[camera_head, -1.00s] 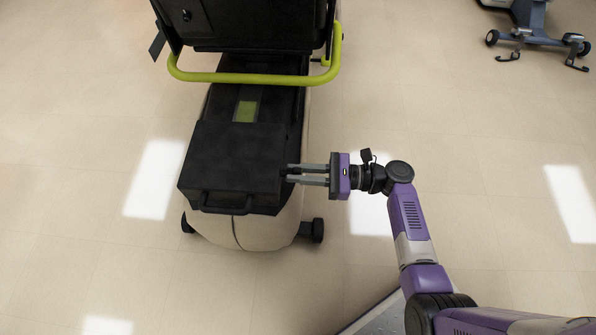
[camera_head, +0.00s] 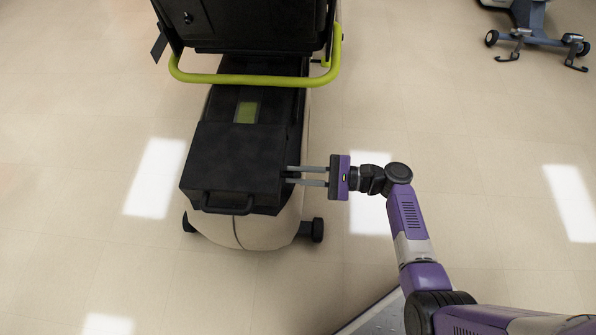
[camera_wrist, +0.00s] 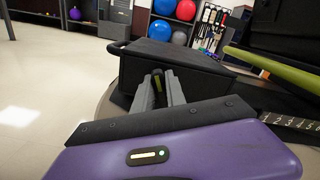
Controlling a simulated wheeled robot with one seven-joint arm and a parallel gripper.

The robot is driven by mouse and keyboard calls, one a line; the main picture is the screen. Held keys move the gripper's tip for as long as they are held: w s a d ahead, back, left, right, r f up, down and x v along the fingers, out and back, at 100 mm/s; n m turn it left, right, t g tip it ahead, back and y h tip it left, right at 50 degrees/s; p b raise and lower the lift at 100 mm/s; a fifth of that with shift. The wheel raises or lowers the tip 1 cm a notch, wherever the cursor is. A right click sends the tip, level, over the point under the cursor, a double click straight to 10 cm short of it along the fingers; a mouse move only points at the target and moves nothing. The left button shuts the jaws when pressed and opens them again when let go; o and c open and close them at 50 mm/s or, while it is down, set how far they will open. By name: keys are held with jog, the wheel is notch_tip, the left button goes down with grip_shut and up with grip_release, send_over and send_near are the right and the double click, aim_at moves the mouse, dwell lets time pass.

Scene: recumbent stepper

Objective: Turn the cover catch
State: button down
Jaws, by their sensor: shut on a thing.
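The black cover (camera_head: 232,165) is a box-shaped housing on the rear of the recumbent stepper, with a handle on its front edge. My gripper (camera_head: 287,175) reaches in from the right, and its two grey fingertips are at the cover's right side. In the wrist view my gripper (camera_wrist: 158,80) is shut on a small dark piece with a yellowish streak, the cover catch (camera_wrist: 157,83), on the side of the black cover (camera_wrist: 175,65). The catch is mostly hidden between the fingers, so its exact angle cannot be told.
A yellow-green rail (camera_head: 250,78) curves around the machine above the cover; it also shows close by at the right of the wrist view (camera_wrist: 275,68). A caster (camera_head: 318,229) stands below my gripper. The floor to the right is open.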

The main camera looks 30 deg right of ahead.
jog(key=n, duration=0.3)
jog(key=n+b, duration=0.1)
jog(key=n, duration=0.2)
jog(key=shift+s+a+f, duration=0.1)
jog(key=shift+s+f, duration=0.05)
jog(key=shift+f, duration=0.05)
jog(key=n+b, duration=0.2)
jog(key=n, duration=0.4)
jog(key=shift+f+n, duration=0.1)
jog(key=shift+n, duration=0.2)
jog(key=c, duration=1.4)
grip_release()
jog(key=p+v, duration=0.1)
jog(key=v, duration=0.7)
jog(key=shift+p, duration=0.3)
jog(key=shift+a, duration=0.1)
